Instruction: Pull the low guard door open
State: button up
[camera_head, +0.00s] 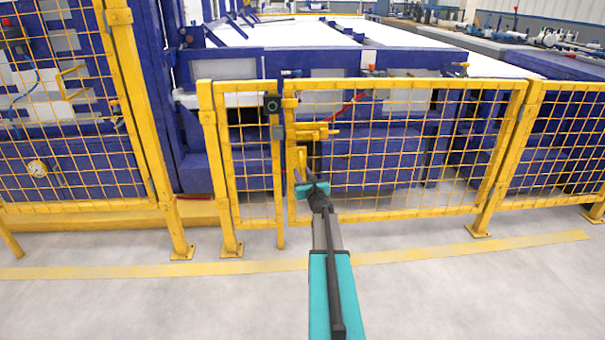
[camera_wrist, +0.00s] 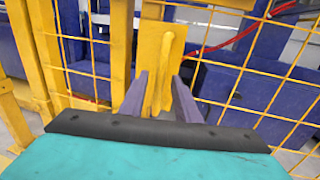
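The low guard door (camera_head: 405,86) is a yellow-framed mesh panel in the middle of the head view. It stands in line with the fence beside it and looks closed. A yellow handle (camera_wrist: 168,62) on a yellow plate near the door's left edge shows in the wrist view. My gripper (camera_head: 312,184) is in front of the door's lower left part; in the wrist view its two fingers (camera_wrist: 160,98) are apart, one on each side of the handle's lower part. I cannot tell whether they touch it. In the head view my gripper partly hides that area.
A narrow yellow mesh panel (camera_head: 250,160) stands left of the door, with a dark box (camera_head: 272,104) near the top of the gap. A fixed panel (camera_head: 560,140) stands on the right. Blue machinery lies behind. The grey floor (camera_head: 450,295) in front is clear.

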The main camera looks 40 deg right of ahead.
jog(key=shift+w+d, duration=0.35)
jog(key=shift+w, duration=0.3)
grip_shut()
jog(key=shift+d, duration=0.15)
jog(key=shift+s+a, duration=0.15)
jog(key=shift+a, duration=0.05)
